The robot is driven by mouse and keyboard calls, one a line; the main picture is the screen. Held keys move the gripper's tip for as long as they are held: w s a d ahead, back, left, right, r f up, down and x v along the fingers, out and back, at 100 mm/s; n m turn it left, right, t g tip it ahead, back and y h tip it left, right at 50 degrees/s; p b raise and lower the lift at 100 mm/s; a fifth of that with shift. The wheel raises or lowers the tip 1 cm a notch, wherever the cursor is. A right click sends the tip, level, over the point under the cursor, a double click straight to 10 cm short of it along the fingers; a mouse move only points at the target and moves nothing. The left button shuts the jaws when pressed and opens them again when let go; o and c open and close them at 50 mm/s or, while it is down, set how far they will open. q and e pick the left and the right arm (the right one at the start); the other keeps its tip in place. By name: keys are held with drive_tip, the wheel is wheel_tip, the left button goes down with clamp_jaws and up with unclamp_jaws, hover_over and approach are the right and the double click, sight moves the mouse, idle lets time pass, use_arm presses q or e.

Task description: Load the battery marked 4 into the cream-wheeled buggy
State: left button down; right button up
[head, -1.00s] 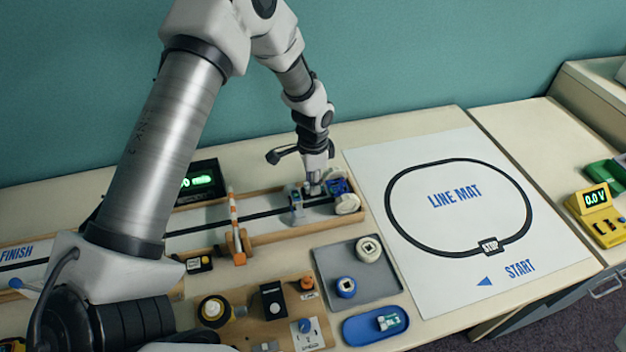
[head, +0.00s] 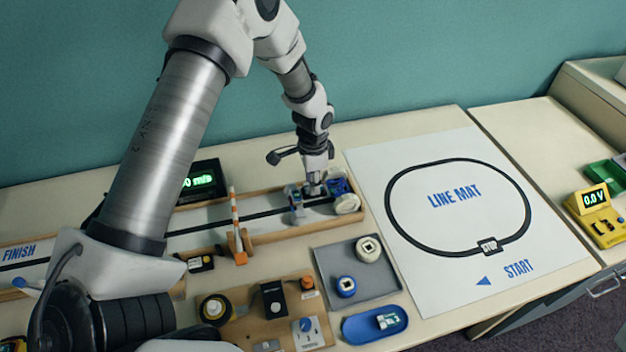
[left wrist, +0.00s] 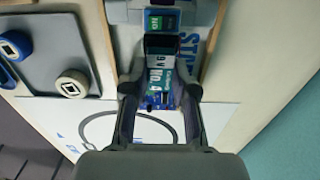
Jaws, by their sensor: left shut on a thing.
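My left gripper (head: 316,188) points down at the right end of the track. In the left wrist view its fingers (left wrist: 160,100) are shut on a battery (left wrist: 160,74) whose label appears to read "9V No.4". The buggy (head: 340,186) is at the track's end, with a blue body and a cream wheel (head: 347,204). The battery is at the blue part of the buggy (left wrist: 156,102); I cannot tell how deep it sits, as the fingers hide the contact. My right gripper is not in view.
A grey tray (head: 372,282) holds a blue and a cream wheel. A blue dish (head: 358,332) holds a small green-and-white item (head: 390,321). The line mat (head: 455,235) is clear.

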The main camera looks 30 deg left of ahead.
use_arm(q)
drive_tip(key=shift+f, duration=0.5)
idle(0.8)
drive_tip(key=shift+f+p, duration=0.15)
drive_tip(key=shift+p, duration=0.25)
idle(0.7)
drive_tip(key=c, duration=0.8)
unclamp_jaws()
drive_tip(key=shift+c, duration=0.2)
drive_tip(key=shift+o, duration=0.3)
drive_tip(key=o, duration=0.3)
drive_tip(key=shift+o, duration=0.2)
